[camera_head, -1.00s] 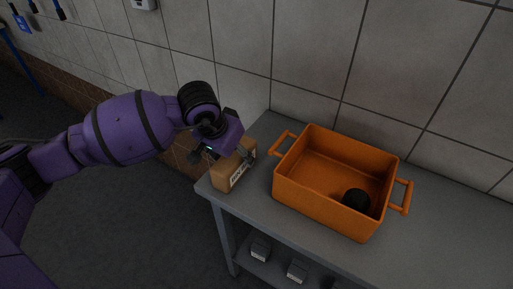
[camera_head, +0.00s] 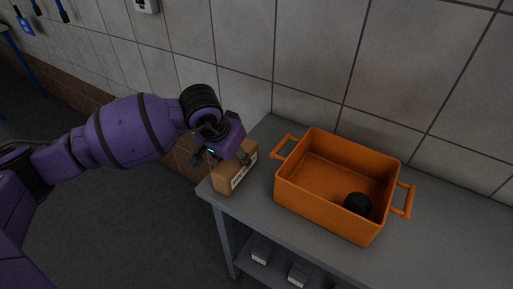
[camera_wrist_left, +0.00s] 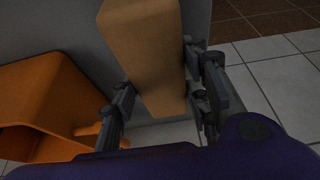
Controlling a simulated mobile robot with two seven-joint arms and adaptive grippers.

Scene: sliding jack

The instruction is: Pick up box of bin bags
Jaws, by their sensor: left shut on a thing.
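The box of bin bags (camera_head: 234,172) is a brown cardboard box with a pale label on its front. It stands at the left end of the grey table, left of the orange crate. My left gripper (camera_head: 221,158) comes down on it from above and is shut on it. In the left wrist view the box (camera_wrist_left: 148,55) lies between the two fingers of the left gripper (camera_wrist_left: 160,103), one on each side. Whether the box still touches the table is hard to tell. My right gripper is not in view.
An orange crate (camera_head: 328,203) with side handles stands on the grey table (camera_head: 262,214), close to the box's right. A black round object (camera_head: 357,203) lies in it. Small boxes (camera_head: 261,249) stand on the lower shelf. A tiled wall (camera_head: 320,60) runs behind.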

